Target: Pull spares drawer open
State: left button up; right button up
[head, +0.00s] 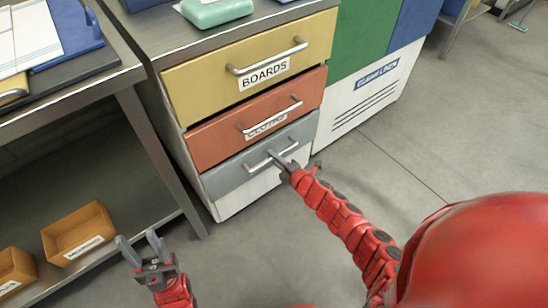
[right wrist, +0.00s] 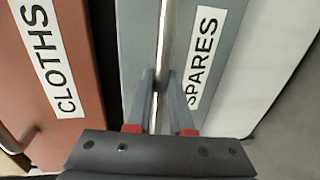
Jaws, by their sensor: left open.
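The spares drawer (head: 232,178) is the grey bottom drawer of the cabinet, with a horizontal metal handle (head: 258,163). In the right wrist view the grey drawer front (right wrist: 140,40) carries a SPARES label (right wrist: 205,60), and its bar handle (right wrist: 165,45) runs between my fingers. My right gripper (right wrist: 158,80) is closed around this handle, fingertips close against both sides. In the head view my right gripper (head: 279,160) is at the handle's right part and hides some of it. The drawer looks shut. My left gripper (head: 139,237) is open and empty, low at the left.
Above are the red cloths drawer (head: 215,142) and yellow boards drawer (head: 200,88). A clean linen bin (head: 365,95) stands right of the cabinet. A metal bench (head: 125,78) with cardboard boxes (head: 80,232) on its lower shelf is at left. Floor in front is clear.

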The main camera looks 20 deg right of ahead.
grip_shut()
dwell(1.1)
jog(key=f+p+v, duration=0.3)
jog(key=p+v, duration=0.1)
jog(key=v, duration=1.2)
jog(key=s+f+p+v, duration=0.1)
jog(key=f+p+v, duration=0.3)
jog(key=v, duration=1.3)
jog(key=shift+s+d, duration=0.2)
jog(key=o, duration=0.6)
grip_release()
jog(key=shift+o, duration=0.2)
